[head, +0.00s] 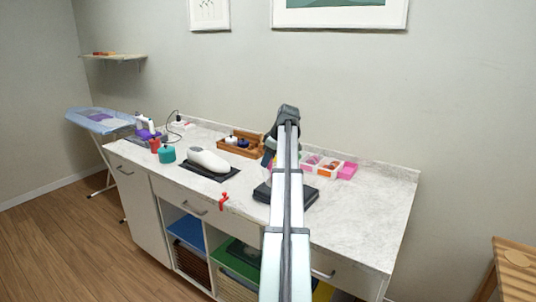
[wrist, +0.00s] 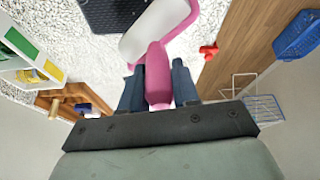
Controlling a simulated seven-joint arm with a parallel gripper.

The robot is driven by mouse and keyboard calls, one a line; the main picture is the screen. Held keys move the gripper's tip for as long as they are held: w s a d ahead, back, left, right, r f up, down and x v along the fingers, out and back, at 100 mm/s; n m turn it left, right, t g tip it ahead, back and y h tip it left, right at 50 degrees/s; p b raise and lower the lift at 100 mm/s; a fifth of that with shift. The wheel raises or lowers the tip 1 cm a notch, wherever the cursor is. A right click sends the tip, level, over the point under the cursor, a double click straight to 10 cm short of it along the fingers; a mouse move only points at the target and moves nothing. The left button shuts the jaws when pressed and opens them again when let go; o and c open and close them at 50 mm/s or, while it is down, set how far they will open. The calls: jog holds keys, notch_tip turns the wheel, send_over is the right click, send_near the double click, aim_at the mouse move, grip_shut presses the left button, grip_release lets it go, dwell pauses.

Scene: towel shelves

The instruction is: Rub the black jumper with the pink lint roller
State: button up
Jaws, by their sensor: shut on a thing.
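The black jumper (head: 302,195) lies folded on the pale counter, partly hidden behind my arm in the head view. Part of it, with light specks, shows at the top of the wrist view (wrist: 108,14). My gripper (wrist: 158,76) is shut on the pink handle of the pink lint roller (wrist: 157,68). Its white roller head, in a pink frame, points up in the wrist view, beside and partly over the jumper's edge. I cannot tell whether it touches the jumper.
A white appliance (head: 208,159) lies on a dark mat left of the jumper. A red clamp (head: 223,201) sits at the counter's front edge. A wooden box (head: 241,152) and a white organizer (head: 329,166) stand behind. The counter's right end is clear.

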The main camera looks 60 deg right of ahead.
aim_at(270, 168)
jog(key=shift+f, duration=0.85)
jog(key=shift+s+f, duration=0.45)
jog(key=shift+f, duration=0.2)
jog(key=shift+c, duration=0.4)
jog(key=shift+s+a, duration=0.15)
jog(key=shift+s, duration=5.85)
jog(key=shift+w+d, duration=0.1)
jog(key=shift+d, duration=0.5)
jog(key=shift+w+d, duration=0.1)
jog(key=shift+w, duration=6.3)
jog(key=shift+d, duration=0.45)
jog(key=shift+s+a, duration=0.1)
jog(key=shift+s, duration=6.25)
notch_tip(270, 168, up, 8)
